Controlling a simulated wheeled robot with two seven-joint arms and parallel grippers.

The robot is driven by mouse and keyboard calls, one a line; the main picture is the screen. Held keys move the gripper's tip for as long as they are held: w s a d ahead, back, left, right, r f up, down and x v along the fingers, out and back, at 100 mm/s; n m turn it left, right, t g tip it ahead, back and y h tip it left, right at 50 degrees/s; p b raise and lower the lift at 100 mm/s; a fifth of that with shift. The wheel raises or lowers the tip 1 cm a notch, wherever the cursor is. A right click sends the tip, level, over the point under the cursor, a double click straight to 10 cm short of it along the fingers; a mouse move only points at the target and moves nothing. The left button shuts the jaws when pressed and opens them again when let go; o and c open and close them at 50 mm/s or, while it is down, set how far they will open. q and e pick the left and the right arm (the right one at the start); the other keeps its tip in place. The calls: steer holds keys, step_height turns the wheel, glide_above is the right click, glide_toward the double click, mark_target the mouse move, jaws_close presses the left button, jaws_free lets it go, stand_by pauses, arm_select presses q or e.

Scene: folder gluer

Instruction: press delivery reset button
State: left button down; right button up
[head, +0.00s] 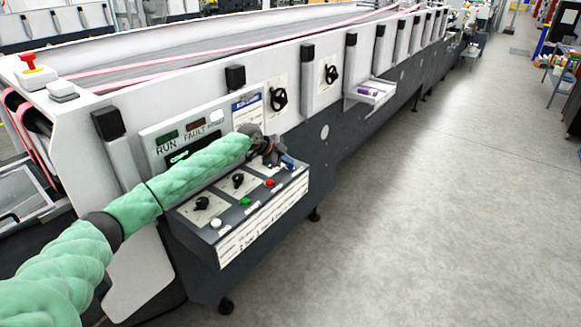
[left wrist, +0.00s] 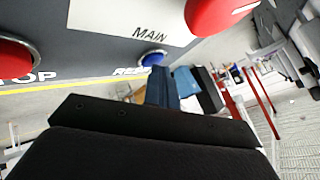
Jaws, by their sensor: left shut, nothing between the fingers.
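The blue button (left wrist: 152,60), with a partly hidden label starting "RESE", sits on the panel in the left wrist view. My left gripper's fingers (left wrist: 166,88) are shut and empty, with their tips just below the button in that picture. I cannot tell whether they touch it. In the head view my left gripper (head: 284,161) is at the right end of the sloped control box (head: 237,247), over its upper right corner. The blue button cannot be made out clearly there. My right gripper is not in view.
The box also carries a white button (head: 216,222), a green button (head: 245,201), a red button (head: 269,183) and black knobs. A red stop button (left wrist: 15,55) and a red MAIN knob (left wrist: 218,12) flank the blue button.

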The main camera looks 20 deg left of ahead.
mark_target(287, 167)
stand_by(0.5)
arm_select(q)
steer(key=shift+r, duration=0.8)
steer(key=shift+p, duration=0.3)
steer(key=shift+r+p, duration=0.95)
steer(key=shift+r, duration=1.55)
steer(key=shift+f, duration=0.1)
